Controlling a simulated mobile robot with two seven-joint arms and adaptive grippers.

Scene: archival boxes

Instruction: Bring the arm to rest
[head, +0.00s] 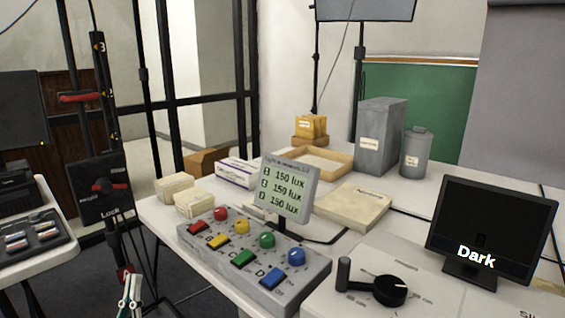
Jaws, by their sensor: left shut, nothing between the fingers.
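My left gripper (130,296) shows at the bottom left of the head view, low in front of the gap between the two tables. Its fingers look pale with dark and greenish parts, and they are shut with nothing between them. It is apart from the white table (155,222) to its right. My right gripper is not in view.
A grey control box (250,268) with coloured knobs and a "150 lux" display (283,186) stands near the table's left edge. A dial box (370,290) and a "Dark" screen (490,238) are at right. Archival boxes (355,207) and grey containers (380,137) stand behind. A lever panel (104,187) rises at left.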

